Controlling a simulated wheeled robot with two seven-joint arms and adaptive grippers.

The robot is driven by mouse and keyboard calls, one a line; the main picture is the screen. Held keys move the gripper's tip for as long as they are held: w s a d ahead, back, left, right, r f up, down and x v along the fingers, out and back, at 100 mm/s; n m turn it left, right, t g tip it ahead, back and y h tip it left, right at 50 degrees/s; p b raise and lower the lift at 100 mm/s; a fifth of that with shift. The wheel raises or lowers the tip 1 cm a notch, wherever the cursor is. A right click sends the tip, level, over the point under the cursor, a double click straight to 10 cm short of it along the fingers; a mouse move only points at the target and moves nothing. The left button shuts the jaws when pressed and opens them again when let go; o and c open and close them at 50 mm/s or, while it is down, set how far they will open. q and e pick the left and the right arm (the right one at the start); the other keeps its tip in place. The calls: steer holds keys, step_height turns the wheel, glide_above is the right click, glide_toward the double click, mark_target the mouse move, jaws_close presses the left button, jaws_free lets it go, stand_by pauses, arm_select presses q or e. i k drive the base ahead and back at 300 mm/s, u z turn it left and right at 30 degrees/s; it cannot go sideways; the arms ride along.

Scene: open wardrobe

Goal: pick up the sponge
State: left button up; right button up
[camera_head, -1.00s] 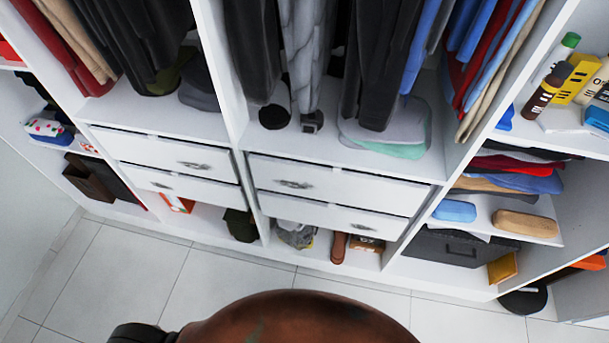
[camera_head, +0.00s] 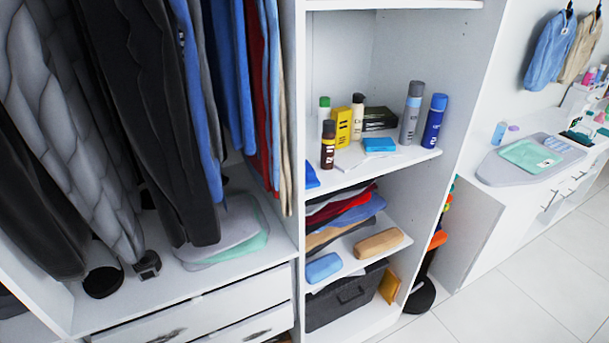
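I cannot tell for sure which thing is the sponge. A light blue rounded block (camera_head: 323,267) lies at the left front of the lower shelf (camera_head: 352,262) in the right section of the wardrobe. A tan rounded block (camera_head: 379,242) lies to its right on the same shelf. A smaller flat blue item (camera_head: 380,144) lies on the shelf above, among bottles. Neither of my grippers shows in the head view.
Folded clothes (camera_head: 345,215) are stacked behind the two blocks. A dark grey box (camera_head: 345,295) stands below them. Bottles (camera_head: 411,113) and a yellow box (camera_head: 343,126) stand above. Hanging clothes (camera_head: 150,110) fill the left section. Floor (camera_head: 530,300) at the right is clear.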

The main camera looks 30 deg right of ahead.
mark_target(311, 181)
steer(key=u, duration=2.25)
steer(key=k, duration=1.4)
steer(key=z, duration=1.75)
